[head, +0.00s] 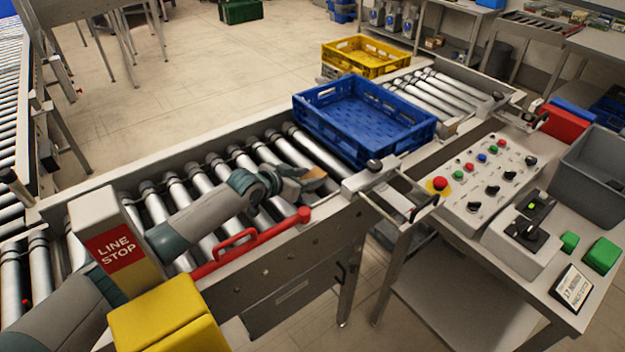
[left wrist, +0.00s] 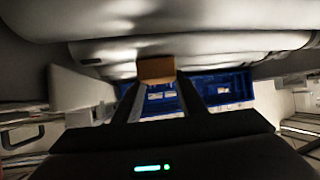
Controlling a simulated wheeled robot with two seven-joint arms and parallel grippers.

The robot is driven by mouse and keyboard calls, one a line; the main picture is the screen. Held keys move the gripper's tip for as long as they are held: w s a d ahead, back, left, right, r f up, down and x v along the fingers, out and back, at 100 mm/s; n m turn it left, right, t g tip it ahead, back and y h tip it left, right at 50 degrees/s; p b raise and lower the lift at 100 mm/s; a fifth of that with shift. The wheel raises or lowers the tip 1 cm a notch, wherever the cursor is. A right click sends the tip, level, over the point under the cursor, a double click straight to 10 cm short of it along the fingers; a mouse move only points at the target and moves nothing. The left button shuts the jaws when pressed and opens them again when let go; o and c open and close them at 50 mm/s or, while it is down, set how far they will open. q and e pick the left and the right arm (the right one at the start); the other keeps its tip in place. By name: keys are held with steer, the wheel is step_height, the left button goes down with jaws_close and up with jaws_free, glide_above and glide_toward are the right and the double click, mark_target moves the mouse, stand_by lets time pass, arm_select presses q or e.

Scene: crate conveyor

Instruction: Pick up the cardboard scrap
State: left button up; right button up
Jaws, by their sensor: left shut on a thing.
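The cardboard scrap (head: 312,184) is a small brown piece at the tip of my left gripper (head: 304,177), low over the conveyor rollers. In the left wrist view the scrap (left wrist: 156,70) sits between the ends of the two dark fingers of the left gripper (left wrist: 157,86). The left gripper is shut on it. In the head view the fingers cover part of the scrap. Whether the scrap touches the rollers I cannot tell. My right gripper is not in view.
An empty blue crate (head: 364,122) stands on the rollers just beyond the gripper. A yellow crate (head: 366,56) is behind it. A red handle (head: 250,243) runs along the near rail. A control panel (head: 487,179) with buttons stands at right. The rollers (head: 180,193) at left are bare.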

arm_select(q)
steer(key=shift+r, duration=0.15)
steer(key=shift+c, duration=0.2)
step_height(320, 180, up, 10)
steer(key=b, duration=0.3)
stand_by(0.6)
